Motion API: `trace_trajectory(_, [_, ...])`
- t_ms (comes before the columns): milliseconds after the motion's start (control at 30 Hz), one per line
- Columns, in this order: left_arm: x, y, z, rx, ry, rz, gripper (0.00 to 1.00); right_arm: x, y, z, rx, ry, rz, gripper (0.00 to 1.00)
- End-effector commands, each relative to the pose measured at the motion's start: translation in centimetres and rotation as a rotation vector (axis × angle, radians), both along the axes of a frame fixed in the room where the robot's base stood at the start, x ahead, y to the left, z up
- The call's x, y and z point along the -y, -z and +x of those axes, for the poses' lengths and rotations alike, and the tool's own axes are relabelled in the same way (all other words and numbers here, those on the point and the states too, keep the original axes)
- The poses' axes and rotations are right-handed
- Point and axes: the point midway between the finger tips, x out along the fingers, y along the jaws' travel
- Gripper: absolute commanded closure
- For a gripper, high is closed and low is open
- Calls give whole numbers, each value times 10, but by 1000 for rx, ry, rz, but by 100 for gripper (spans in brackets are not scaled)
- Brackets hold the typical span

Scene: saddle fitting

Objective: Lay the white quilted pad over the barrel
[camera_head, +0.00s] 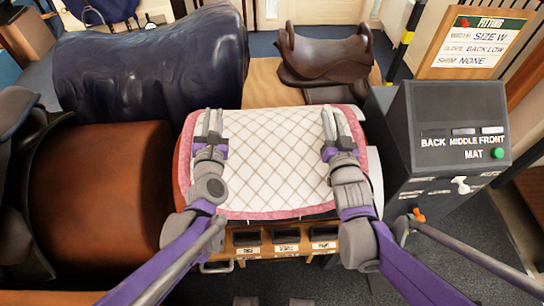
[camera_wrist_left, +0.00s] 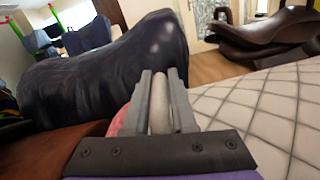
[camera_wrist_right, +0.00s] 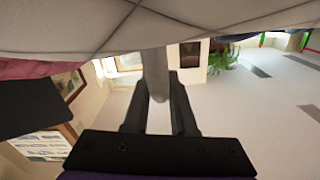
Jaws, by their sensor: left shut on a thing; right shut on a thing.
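The white quilted pad (camera_head: 265,150) with pink trim lies spread over the middle barrel in the head view. Its front edge hangs above the labelled slots. The barrel is mostly hidden; a reddish-brown strip (camera_head: 179,190) shows at the pad's left. My left gripper (camera_head: 212,122) is over the pad's left side and my right gripper (camera_head: 334,125) over its right side. Both are shut on the pad; a pale, rounded piece shows between the fingers in each wrist view. The pad also shows in the left wrist view (camera_wrist_left: 255,110) and the right wrist view (camera_wrist_right: 190,18).
A brown leather barrel (camera_head: 105,190) stands at left, a dark covered form (camera_head: 150,60) behind it. A brown saddle (camera_head: 327,58) sits behind the pad. A grey console (camera_head: 450,110) stands at right, below a fitting board (camera_head: 475,45). Labelled slots (camera_head: 285,237) lie in front.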

Motion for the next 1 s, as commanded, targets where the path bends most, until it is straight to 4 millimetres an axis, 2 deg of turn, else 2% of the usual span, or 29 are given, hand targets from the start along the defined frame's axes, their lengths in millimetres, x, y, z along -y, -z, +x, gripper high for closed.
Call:
trace_trajectory(67, [4, 9, -1, -6, 9, 0, 100, -3, 8, -1, 0, -6, 2, 100])
trace_trajectory(100, [4, 6, 0, -5, 9, 0, 69, -3, 5, -1, 0, -6, 2, 69])
trace_trajectory(233, [3, 5, 0, -3, 6, 1, 46, -2, 4, 0, 0, -4, 1, 46])
trace_trajectory(533, [1, 4, -1, -3, 3, 0, 46, -1, 4, 0, -1, -1, 1, 46])
trace_trajectory(667, [2, 4, -12, -2, 3, -2, 46, 0, 4, 0, -1, -1, 0, 46])
trace_trajectory(1000, [10, 4, -80, -2, 5, 0, 46, 0, 4, 0, -1, 0, 0, 46])
